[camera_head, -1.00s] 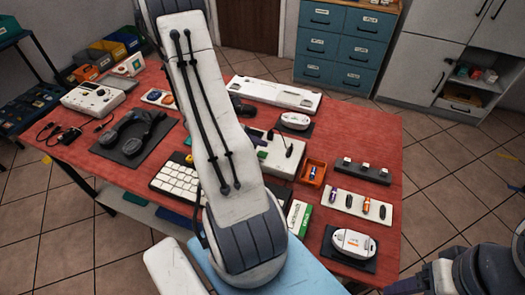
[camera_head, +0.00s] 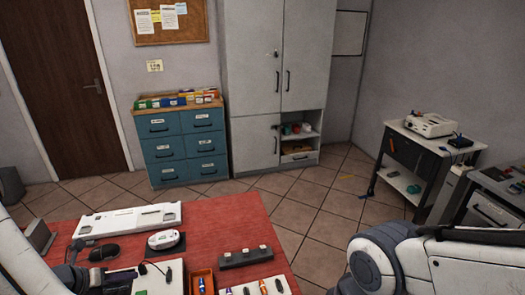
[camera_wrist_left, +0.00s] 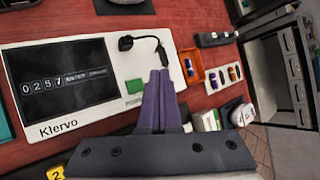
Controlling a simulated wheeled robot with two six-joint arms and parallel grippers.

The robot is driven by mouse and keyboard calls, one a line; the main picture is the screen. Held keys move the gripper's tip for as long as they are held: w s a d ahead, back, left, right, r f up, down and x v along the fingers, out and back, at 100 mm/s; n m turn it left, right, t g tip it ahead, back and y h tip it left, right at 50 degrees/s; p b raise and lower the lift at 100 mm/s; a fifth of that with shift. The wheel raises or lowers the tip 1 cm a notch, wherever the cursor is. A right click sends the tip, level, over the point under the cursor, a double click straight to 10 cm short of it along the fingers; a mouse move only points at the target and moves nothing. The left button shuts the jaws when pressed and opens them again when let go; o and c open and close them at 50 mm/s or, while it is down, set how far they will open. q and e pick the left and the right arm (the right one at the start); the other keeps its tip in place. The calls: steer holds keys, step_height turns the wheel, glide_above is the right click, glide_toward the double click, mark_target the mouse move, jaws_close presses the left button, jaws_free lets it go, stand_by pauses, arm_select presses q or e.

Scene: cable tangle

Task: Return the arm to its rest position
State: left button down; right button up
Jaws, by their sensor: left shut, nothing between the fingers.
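My left gripper (camera_wrist_left: 160,78) shows in the left wrist view with its purple fingers together and nothing between them. It is above the red table (camera_head: 225,218), in front of a white device with a dark screen (camera_wrist_left: 62,80) marked Klervo. A black cable with a plug (camera_wrist_left: 145,40) lies just beyond the fingertips; I see no grip on it. In the head view my white left arm (camera_head: 28,262) comes in at the lower left edge. My right arm (camera_head: 400,265) shows at the lower right, and its gripper is out of the picture.
An orange tray (camera_head: 202,281), a dark holder with white pieces (camera_head: 245,257) and a white device on a dark mat (camera_head: 164,240) are on the table. Blue drawers (camera_head: 184,148) and a grey cabinet (camera_head: 255,120) stand behind. Tiled floor is open right of the table.

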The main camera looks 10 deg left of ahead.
arm_select(q)
steer(key=w+d+r+m+g+h, duration=0.1)
steer(key=w+d+r+m+g, duration=0.15)
steer(key=d+m, duration=0.5)
steer(key=w+d+r+m+g+h, duration=0.1)
steer(key=d+r+m+g, duration=0.15)
steer(key=d+m, duration=0.5)
steer(key=w+d+r+m+g+h, duration=0.15)
steer(key=d+r+m, duration=0.3)
steer(key=d, duration=0.55)
steer(key=s+d+r+m+g+y, duration=0.1)
steer(key=s+d+m, duration=0.6)
steer(key=m, duration=0.7)
steer(key=s+d+r+m+g+y, duration=0.1)
steer(key=s+d+r+m+y, duration=0.3)
steer(key=s+d+m, duration=0.4)
steer(key=r+m, duration=0.1)
steer(key=m, duration=0.6)
steer(key=shift+s+d+y, duration=0.15)
steer(key=shift+d+y, duration=0.1)
steer(key=shift+y, duration=0.1)
